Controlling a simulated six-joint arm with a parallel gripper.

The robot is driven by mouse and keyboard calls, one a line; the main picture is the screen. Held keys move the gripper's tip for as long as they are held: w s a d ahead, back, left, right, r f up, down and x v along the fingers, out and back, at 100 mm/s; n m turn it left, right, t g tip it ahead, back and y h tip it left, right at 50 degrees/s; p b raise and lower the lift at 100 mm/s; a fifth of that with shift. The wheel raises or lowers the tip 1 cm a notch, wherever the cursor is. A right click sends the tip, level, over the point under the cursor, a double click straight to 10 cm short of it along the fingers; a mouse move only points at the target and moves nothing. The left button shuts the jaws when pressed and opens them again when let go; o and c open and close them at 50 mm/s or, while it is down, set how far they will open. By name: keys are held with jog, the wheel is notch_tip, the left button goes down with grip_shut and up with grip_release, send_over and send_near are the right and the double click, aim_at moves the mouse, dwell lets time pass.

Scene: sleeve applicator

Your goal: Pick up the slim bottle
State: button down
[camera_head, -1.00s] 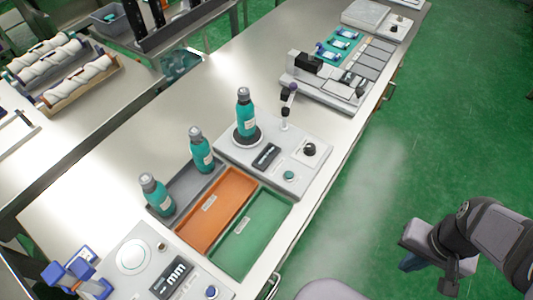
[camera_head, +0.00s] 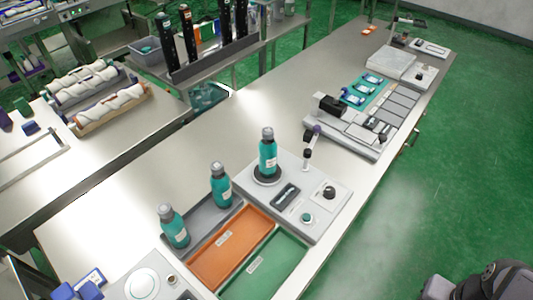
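Three teal bottles with grey caps and white labels stand upright on the bench. One bottle (camera_head: 268,155) stands on a dark round plate of a white device (camera_head: 325,213). A second bottle (camera_head: 221,187) and a third bottle (camera_head: 174,229) stand in a grey tray (camera_head: 205,220). They look alike in build, and I cannot tell which one is the slim bottle. Part of my arm shows at the bottom right corner, over the green floor and well away from the bottles. My gripper's fingers are not visible.
An orange tray (camera_head: 245,237) and a green tray (camera_head: 285,262) lie beside the grey tray. A post (camera_head: 307,150) rises behind the device. A device with a round plate (camera_head: 141,285) is at the lower left. Bare bench lies left of the bottles.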

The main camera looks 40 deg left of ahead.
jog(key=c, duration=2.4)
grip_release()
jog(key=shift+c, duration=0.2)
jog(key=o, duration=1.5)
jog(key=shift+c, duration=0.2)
